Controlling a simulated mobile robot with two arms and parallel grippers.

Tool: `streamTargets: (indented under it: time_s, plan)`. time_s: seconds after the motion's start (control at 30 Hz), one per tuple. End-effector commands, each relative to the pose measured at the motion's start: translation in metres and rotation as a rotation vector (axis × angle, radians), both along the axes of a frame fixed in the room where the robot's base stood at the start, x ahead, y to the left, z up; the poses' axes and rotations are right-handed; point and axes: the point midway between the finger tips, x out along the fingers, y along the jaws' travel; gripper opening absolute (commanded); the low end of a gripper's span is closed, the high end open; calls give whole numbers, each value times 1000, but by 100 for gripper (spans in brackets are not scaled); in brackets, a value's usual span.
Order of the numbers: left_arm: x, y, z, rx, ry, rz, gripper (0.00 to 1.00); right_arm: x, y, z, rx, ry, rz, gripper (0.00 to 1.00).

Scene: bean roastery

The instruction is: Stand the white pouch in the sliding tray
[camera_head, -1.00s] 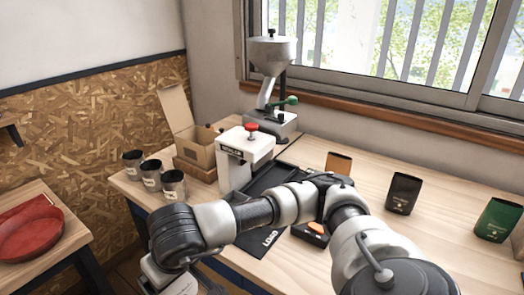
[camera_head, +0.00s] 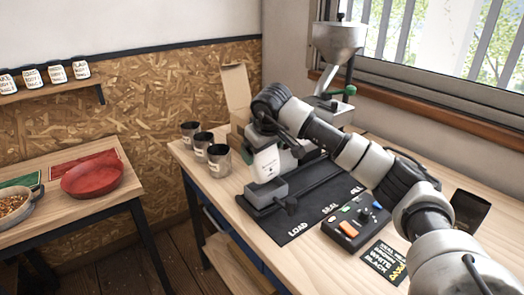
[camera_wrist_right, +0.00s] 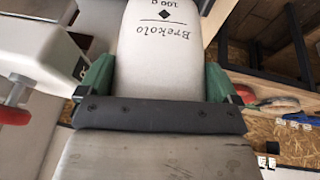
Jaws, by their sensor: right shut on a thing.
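The white pouch (camera_head: 266,163) is upright in my right gripper (camera_head: 272,143), just above or at the grey sliding tray (camera_head: 281,189). I cannot tell whether its bottom edge is inside the tray. The tray sits at the LOAD end of a black track. In the right wrist view the pouch (camera_wrist_right: 165,50) shows its printed face upside down, between the green fingers of the gripper (camera_wrist_right: 158,82), which are shut on it. The tray is not clear in that view. My left gripper is not in view.
Several metal cups (camera_head: 219,160) stand left of the tray, with an open cardboard box (camera_head: 236,92) behind. A control box (camera_head: 356,222) and printed card (camera_head: 384,262) lie to the right. A black pouch (camera_head: 469,211) stands farther right. The sealer's red knob (camera_wrist_right: 14,115) is near the gripper.

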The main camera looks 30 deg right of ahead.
Motion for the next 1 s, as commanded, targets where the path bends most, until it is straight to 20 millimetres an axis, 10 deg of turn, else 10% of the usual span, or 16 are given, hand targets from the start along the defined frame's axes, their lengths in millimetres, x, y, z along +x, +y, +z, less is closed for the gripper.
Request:
streamTargets:
  time_s: [1.0]
  plan:
    - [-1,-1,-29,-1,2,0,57,0,1,-52,0,0,-1,54]
